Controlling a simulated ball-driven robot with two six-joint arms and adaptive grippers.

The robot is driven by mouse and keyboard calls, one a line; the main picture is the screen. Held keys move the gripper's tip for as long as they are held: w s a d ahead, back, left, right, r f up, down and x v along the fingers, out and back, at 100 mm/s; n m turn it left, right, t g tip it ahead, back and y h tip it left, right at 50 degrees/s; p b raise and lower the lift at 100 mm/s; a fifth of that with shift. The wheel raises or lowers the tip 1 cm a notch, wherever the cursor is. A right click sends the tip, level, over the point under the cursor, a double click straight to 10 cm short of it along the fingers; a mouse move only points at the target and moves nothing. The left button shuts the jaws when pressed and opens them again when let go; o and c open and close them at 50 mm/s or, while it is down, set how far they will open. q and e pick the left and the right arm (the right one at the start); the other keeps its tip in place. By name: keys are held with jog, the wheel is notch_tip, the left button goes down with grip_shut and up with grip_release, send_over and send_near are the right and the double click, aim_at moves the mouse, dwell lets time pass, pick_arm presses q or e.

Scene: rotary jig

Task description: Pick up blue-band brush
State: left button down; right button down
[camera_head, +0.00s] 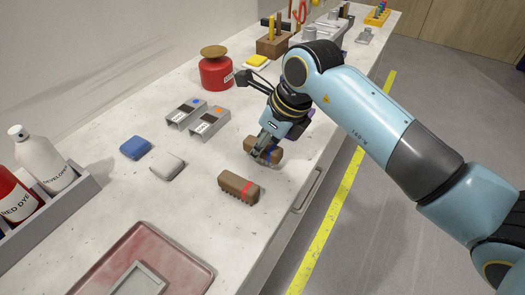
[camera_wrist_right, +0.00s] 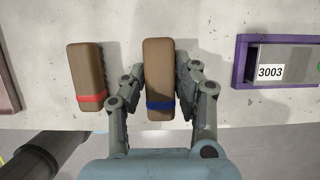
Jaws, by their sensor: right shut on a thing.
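The blue-band brush (camera_wrist_right: 158,75) is a brown block with a dark blue band, between the fingers of my right gripper (camera_wrist_right: 161,92) in the right wrist view. In the head view my right gripper (camera_head: 264,152) points down and is shut on this brush (camera_head: 274,151), at or close to the worktop; I cannot tell if it touches the surface. The fingers hide part of it. A similar brown brush with a red band (camera_head: 239,188) lies apart on the worktop, and it also shows left of the gripper in the right wrist view (camera_wrist_right: 87,75). My left gripper is not in view.
Two grey holders (camera_head: 209,122) stand behind the gripper, near a red canister (camera_head: 215,72). A blue pad (camera_head: 136,147) and a pale pad (camera_head: 167,166) lie left. A reddish tray (camera_head: 185,257) is at the front. The worktop's edge runs close to the gripper.

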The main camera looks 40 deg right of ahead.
jog(key=shift+w+r, duration=0.1)
jog(key=shift+r, duration=0.85)
jog(key=s+d+r, duration=0.6)
jog(key=s+d, duration=0.1)
jog(key=s, duration=0.2)
jog(key=shift+d+r, duration=0.2)
jog(key=shift+r, duration=0.2)
jog(key=shift+s, duration=0.1)
